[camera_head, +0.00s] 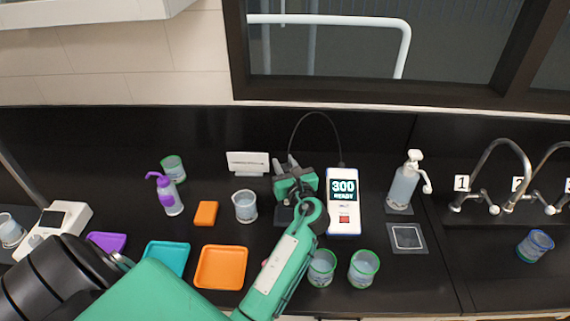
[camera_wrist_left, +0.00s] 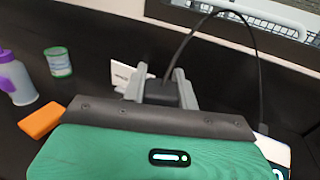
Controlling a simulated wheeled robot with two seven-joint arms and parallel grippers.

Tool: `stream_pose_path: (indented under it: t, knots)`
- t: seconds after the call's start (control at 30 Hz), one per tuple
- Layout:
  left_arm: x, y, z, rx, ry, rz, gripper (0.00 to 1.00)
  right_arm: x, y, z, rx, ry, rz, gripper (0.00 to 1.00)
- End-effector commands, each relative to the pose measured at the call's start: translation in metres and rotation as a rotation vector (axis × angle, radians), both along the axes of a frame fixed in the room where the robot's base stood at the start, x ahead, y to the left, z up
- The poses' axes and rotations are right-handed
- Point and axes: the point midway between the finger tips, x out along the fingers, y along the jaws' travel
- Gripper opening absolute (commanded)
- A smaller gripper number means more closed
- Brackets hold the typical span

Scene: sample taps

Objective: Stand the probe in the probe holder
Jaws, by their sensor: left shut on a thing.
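My left gripper (camera_head: 287,166) is above the bench beside the meter, its two grey fingers pointing away from the arm. In the left wrist view the gripper (camera_wrist_left: 160,85) is shut on a dark block with a black cable, which I take to be the probe's head (camera_wrist_left: 161,93). The rest of the probe is hidden behind the gripper. The cable (camera_head: 313,115) loops over to the white meter (camera_head: 343,214), which reads 300 READY. A dark piece (camera_head: 283,215) shows on the bench below the gripper; it may be the holder's base, but the arm covers much of it. My right gripper is out of view.
A beaker (camera_head: 245,206) and an orange block (camera_head: 206,213) stand left of the gripper. Two green-rimmed beakers (camera_head: 321,268) (camera_head: 364,268) stand in front of the meter. A white sign (camera_head: 248,163) is behind. A pump bottle (camera_head: 404,184) stands at right.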

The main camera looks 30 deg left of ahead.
Motion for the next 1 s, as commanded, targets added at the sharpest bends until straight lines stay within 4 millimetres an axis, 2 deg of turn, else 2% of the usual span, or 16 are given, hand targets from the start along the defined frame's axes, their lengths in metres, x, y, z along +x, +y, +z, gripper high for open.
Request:
stream_pose_path:
  t: [0.4, 1.0]
  knots:
    - [0.0, 0.0, -0.023, 0.001, 0.0, 0.0, 0.09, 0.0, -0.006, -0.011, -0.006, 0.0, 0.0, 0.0]
    - [0.0, 0.0, -0.053, 0.002, 0.001, 0.0, 0.09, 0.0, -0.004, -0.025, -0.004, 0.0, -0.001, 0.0]
